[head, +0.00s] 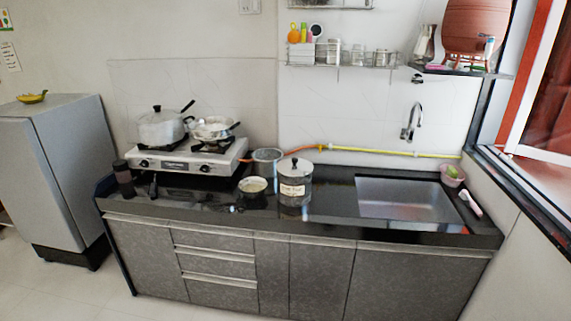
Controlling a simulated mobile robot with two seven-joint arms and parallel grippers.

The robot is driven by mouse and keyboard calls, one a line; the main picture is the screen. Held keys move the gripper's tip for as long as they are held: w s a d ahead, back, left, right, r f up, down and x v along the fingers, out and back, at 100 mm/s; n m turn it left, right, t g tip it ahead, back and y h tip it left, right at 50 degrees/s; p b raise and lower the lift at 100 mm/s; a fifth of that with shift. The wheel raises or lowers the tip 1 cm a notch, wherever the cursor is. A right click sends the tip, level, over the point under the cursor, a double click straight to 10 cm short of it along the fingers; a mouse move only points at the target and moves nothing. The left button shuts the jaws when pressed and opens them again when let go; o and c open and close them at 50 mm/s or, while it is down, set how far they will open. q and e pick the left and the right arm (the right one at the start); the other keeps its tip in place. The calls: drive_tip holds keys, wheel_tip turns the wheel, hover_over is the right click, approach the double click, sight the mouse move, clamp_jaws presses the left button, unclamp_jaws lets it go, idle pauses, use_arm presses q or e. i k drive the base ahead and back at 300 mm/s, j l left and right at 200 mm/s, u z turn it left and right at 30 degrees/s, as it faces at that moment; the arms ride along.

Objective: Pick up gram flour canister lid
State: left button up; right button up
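The gram flour canister (294,190) is a grey metal cylinder with a pale label. It stands upright on the black counter, right of the stove and left of the sink. Its lid (295,168) is a light metal disc with a small dark knob, and it sits on top of the canister. Neither of my grippers shows in the head view.
A small bowl (252,186) and a grey container (267,161) stand close to the canister's left. The gas stove (190,158) with pots is further left. The sink (405,200) is to the right. The counter between canister and sink (335,190) is clear.

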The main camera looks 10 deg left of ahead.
sight(291, 167)
drive_tip(key=i+j+u, duration=0.1)
drive_tip(key=i+j, duration=0.7)
drive_tip(key=j, duration=0.15)
